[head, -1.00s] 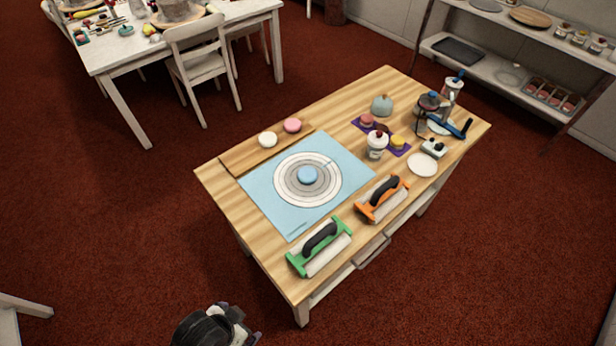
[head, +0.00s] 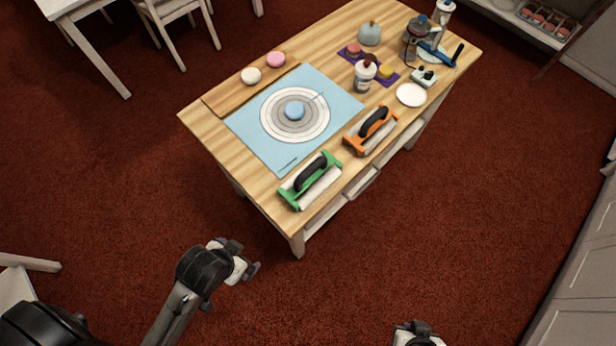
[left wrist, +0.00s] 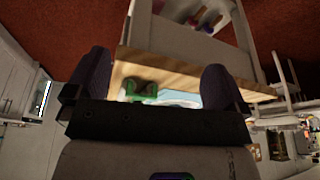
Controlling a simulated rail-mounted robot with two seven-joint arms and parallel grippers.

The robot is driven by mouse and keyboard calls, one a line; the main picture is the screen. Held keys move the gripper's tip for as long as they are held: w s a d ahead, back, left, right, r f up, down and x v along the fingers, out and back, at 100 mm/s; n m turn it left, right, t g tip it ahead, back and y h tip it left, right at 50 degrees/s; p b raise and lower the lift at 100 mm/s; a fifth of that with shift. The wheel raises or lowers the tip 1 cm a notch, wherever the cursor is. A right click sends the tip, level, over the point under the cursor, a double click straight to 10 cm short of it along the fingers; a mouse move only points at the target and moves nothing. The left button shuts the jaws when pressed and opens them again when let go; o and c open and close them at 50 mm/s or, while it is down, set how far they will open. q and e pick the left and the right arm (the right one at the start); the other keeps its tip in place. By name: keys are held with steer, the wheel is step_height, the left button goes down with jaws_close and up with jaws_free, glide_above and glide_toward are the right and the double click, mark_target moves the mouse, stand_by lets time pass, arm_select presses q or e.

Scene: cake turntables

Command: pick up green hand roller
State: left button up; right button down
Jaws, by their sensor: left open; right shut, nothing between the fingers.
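The green hand roller (head: 311,181), with a black handle and white roller, lies on the near left corner of the wooden table. It also shows in the left wrist view (left wrist: 139,90), tilted and small, between the spread fingers. My left gripper (head: 250,268) is off the table's near left side, in front of and below the roller, apart from it. Its fingers stand open and empty in the left wrist view (left wrist: 155,85). My right gripper (head: 418,330) is at the bottom edge, partly cut off, far from the roller, and is shut and empty.
An orange hand roller (head: 371,130) lies right of the green one. A blue mat (head: 247,125) with a turntable (head: 316,123) is behind it. A plate (head: 411,95), bottle (head: 364,77) and other items stand farther right. Red floor is clear before the table.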

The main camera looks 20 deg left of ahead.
arm_select(q)
steer(key=c, duration=0.8)
